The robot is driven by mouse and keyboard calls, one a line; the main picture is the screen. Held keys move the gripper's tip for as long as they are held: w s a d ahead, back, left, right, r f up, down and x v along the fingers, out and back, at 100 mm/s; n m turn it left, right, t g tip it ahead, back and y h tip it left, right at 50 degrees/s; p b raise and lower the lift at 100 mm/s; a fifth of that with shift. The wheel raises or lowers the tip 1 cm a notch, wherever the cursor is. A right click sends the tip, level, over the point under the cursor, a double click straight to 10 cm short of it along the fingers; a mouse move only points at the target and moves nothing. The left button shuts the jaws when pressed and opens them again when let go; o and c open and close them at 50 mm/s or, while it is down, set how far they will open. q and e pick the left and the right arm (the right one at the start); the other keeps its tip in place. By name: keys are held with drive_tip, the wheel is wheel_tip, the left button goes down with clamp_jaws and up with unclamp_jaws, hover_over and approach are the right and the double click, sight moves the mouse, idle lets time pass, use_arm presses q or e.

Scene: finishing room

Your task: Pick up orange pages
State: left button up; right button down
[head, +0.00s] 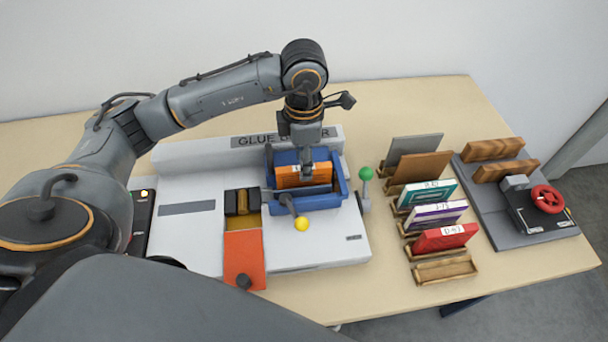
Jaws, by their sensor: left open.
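The orange pages (291,176) stand in the blue tray (327,202) of the white glue binder (312,251). My left gripper (307,174) points down over the tray, with its fingertips at the top of the orange pages. It is open, and the fingers partly hide the pages. I cannot tell whether the fingers touch them. My right gripper is not in view.
Wooden racks with teal (428,194), purple (437,214) and red (445,237) blocks stand to the right. A press with a red wheel (547,199) is farther right. The table front right is clear.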

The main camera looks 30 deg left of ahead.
use_arm(q)
drive_tip(key=shift+a+f, duration=0.1)
drive_tip(key=shift+f, duration=1.05)
clamp_jaws()
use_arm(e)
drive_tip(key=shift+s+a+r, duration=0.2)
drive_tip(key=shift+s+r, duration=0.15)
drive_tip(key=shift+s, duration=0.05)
use_arm(q)
drive_tip(key=shift+r, duration=0.1)
